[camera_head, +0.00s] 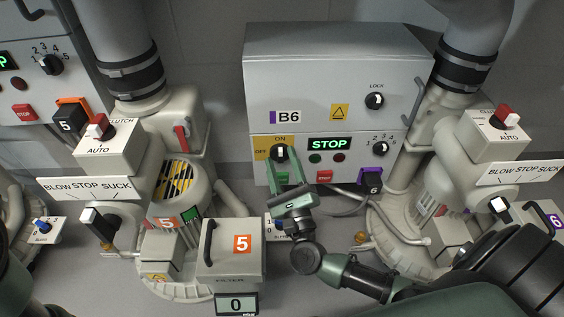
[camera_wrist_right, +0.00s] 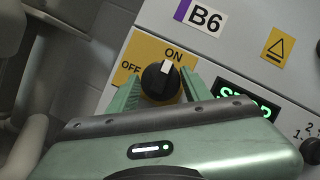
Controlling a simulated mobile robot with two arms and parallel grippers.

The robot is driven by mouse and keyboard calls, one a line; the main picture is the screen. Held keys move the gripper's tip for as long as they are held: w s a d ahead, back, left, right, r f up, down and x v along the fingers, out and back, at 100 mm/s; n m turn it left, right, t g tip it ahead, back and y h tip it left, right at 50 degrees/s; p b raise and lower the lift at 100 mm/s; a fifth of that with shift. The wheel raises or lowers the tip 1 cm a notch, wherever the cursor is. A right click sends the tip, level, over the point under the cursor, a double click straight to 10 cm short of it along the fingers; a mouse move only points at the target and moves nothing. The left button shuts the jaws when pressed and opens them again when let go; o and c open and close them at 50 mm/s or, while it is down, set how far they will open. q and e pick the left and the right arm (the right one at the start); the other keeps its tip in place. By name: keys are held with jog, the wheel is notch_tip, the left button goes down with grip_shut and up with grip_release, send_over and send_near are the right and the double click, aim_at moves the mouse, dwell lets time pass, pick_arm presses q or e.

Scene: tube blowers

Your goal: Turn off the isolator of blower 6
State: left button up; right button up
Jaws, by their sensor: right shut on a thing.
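The grey B6 cabinet (camera_head: 335,75) stands on the wall in the head view, with a purple-striped B6 label (camera_head: 286,117). Its isolator is a black rotary knob (camera_head: 279,153) on a yellow plate (camera_head: 262,143) marked ON at the top and OFF at the left. In the right wrist view the knob (camera_wrist_right: 160,82) has its white mark pointing up towards ON. My right gripper (camera_head: 284,163) is shut on the knob, one green finger on each side, as the wrist view also shows (camera_wrist_right: 161,90). My left gripper is not in view.
A green STOP display (camera_head: 329,144), a red button (camera_head: 325,176), a LOCK knob (camera_head: 375,101) and a numbered dial (camera_head: 381,149) are on the same cabinet. A purple 6 tag (camera_head: 370,179) hangs below. Blower 5's filter box (camera_head: 235,257) stands left of my right arm.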

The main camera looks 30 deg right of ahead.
dwell(0.7)
jog(key=o, duration=1.4)
jog(key=shift+c, duration=0.2)
